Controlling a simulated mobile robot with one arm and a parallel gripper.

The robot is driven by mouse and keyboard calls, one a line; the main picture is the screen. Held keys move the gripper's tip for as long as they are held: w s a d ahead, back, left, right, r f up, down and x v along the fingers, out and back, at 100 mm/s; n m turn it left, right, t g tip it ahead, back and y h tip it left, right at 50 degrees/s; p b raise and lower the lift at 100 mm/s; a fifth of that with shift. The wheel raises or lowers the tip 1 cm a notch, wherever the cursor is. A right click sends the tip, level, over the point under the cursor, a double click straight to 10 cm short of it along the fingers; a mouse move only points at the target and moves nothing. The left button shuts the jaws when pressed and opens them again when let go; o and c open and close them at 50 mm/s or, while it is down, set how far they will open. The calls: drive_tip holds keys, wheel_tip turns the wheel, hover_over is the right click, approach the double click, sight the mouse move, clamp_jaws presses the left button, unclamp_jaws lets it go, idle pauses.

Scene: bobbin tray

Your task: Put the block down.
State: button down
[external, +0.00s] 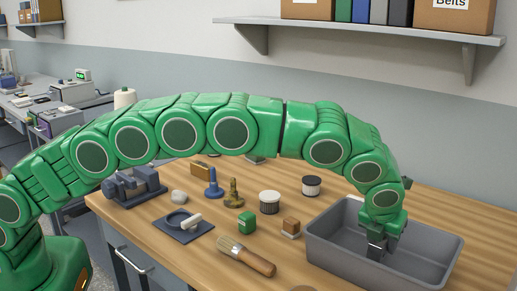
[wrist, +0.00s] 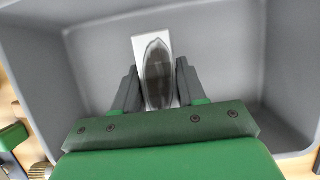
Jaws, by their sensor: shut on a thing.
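My gripper (external: 377,247) reaches down inside the grey tray (external: 330,250) at the right of the table. In the wrist view my gripper (wrist: 155,75) is shut on a pale block (wrist: 139,48) with a dark, pointed oval on its face. The block sits between the two dark fingers, with the tray floor and walls around it. I cannot tell whether the block touches the tray floor. In the external view the fingers and the tray's near wall mostly hide the block.
A white ribbed jar (external: 269,203) is behind the green box. The tray floor around my gripper looks clear.

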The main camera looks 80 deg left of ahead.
drive_tip(key=shift+w+f, duration=0.15)
drive_tip(key=shift+f, duration=1.5)
drive_tip(key=shift+f, duration=0.1)
drive_tip(key=c, duration=0.6)
unclamp_jaws()
drive_tip(key=shift+c, duration=0.2)
